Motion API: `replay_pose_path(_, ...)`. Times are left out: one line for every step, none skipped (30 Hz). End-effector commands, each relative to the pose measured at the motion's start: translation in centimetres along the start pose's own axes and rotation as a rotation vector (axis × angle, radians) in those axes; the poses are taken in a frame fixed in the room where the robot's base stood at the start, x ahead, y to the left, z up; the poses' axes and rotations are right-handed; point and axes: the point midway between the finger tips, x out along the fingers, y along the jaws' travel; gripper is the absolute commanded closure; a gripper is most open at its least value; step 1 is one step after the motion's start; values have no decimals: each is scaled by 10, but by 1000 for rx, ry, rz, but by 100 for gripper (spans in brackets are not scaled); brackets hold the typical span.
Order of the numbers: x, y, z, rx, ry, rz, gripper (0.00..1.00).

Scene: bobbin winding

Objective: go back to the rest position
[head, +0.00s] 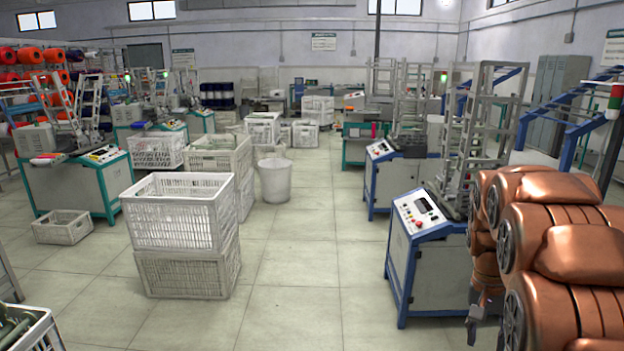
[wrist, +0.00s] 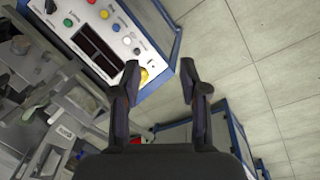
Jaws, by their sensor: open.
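My gripper (wrist: 160,78) is open and empty in the wrist view, its two dark fingers apart with nothing between them. In the head view, my gripper (head: 484,322) shows at the lower right, pointing down and partly hidden by my copper-coloured arm. It is in front of the near right winding machine (head: 445,275). In the wrist view, that machine's control panel (wrist: 105,32) with buttons and a dark display lies at the upper left, beyond the left fingertip. I cannot tell the exact gap between fingers and panel.
White crates (head: 180,230) are stacked left of centre, with a white bin (head: 275,181) behind them. A crate (head: 28,335) with green bobbins stands at the lower left. Another winding machine (head: 385,180) stands further back on the right. The tiled floor aisle (head: 310,270) is clear.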

Motion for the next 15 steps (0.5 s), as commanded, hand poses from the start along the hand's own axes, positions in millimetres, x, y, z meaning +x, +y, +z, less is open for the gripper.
replay_pose_path(-8,-2,15,-29,2,-3,56)
replay_pose_path(-11,-3,24,-46,0,-5,56)
replay_pose_path(-15,-5,34,-68,2,-8,56)
replay_pose_path(-18,-6,42,-86,4,-11,56)
replay_pose_path(-20,-7,50,-103,4,-13,56)
replay_pose_path(-22,-8,62,-126,1,-16,56)
replay_pose_path(-24,-8,71,-144,1,-18,56)
replay_pose_path(-27,-8,79,-161,2,-21,56)
replay_pose_path(-29,-9,90,-185,2,-24,56)
replay_pose_path(-31,-10,98,-202,1,-27,56)
replay_pose_path(-32,-10,107,-221,0,-29,56)
replay_pose_path(-34,-9,118,-245,0,-32,56)
replay_pose_path(-35,-9,126,-262,0,-34,56)
replay_pose_path(-36,-9,135,-282,0,-36,56)
replay_pose_path(-37,-9,146,-306,-2,-39,56)
